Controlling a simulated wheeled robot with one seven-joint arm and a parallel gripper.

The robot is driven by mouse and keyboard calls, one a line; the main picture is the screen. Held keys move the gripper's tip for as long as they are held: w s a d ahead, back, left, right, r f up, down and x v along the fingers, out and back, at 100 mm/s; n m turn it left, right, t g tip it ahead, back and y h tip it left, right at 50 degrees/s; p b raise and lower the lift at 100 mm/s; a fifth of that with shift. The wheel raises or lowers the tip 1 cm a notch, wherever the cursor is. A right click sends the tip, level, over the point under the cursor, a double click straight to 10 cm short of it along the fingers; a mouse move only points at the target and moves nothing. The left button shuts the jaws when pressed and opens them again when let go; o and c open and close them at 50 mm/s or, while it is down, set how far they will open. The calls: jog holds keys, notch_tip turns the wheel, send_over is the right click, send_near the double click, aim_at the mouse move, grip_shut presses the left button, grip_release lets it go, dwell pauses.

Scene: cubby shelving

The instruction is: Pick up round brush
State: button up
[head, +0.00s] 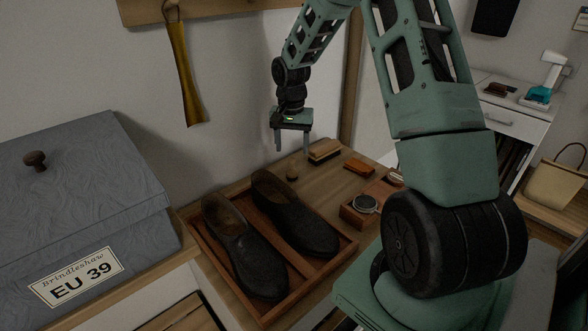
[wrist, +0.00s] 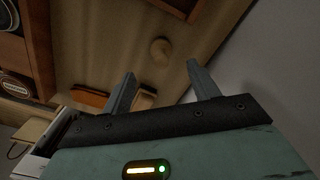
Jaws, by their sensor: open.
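The round brush (head: 292,173), a small pale-topped round piece, stands on the wooden top behind the shoe tray. It also shows in the wrist view as a round tan shape (wrist: 162,48), just beyond and between the fingertips. My gripper (head: 292,148) points down above the brush, with a gap between them. Its two fingers (wrist: 160,73) are spread apart and nothing is between them. The underside of the brush is hidden.
A wooden tray (head: 201,247) holds two dark shoes (head: 295,222). A rectangular brush (head: 325,150) and an orange-brown block (head: 359,166) lie right of the round brush. A wooden box with a round tin (head: 365,203) is nearer. A wall stands behind; a grey EU 39 box (head: 80,200) is left.

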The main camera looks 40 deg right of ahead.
aim_at(292, 170)
jog(key=shift+w+d+f+p, duration=0.1)
jog(key=shift+f+p, duration=0.3)
jog(key=shift+f, duration=1.75)
jog(key=shift+w+d+f+p, duration=0.1)
jog(key=shift+f+p, duration=0.3)
jog(key=shift+f, duration=1.75)
jog(key=c, duration=1.1)
